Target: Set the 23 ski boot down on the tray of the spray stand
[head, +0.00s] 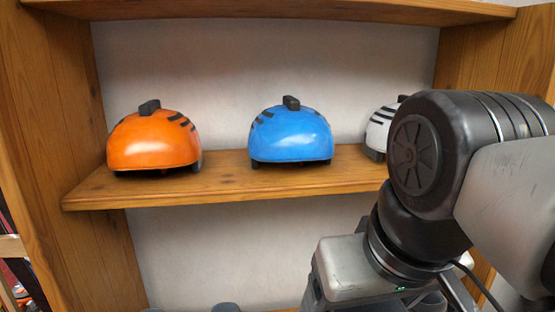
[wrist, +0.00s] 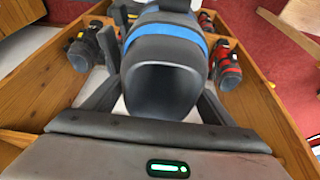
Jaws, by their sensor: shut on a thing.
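In the wrist view my gripper (wrist: 157,75) is shut on a dark grey ski boot (wrist: 165,80) with a blue band near its top. The boot's wide rounded end faces the camera, and a finger lies along each side of it. No number is readable on it. In the head view my arm reaches in from the right. The gripper's grey body shows at the bottom, but its fingers and the held boot cannot be made out there. The spray stand and its tray are not seen in either view.
A wooden shelf (head: 230,184) holds an orange helmet (head: 153,142), a blue helmet (head: 290,135) and a white helmet (head: 377,130), partly hidden by my arm. In the wrist view a yellow-and-black boot (wrist: 80,50) and a red-and-black boot (wrist: 229,66) flank the held boot, between wooden side panels.

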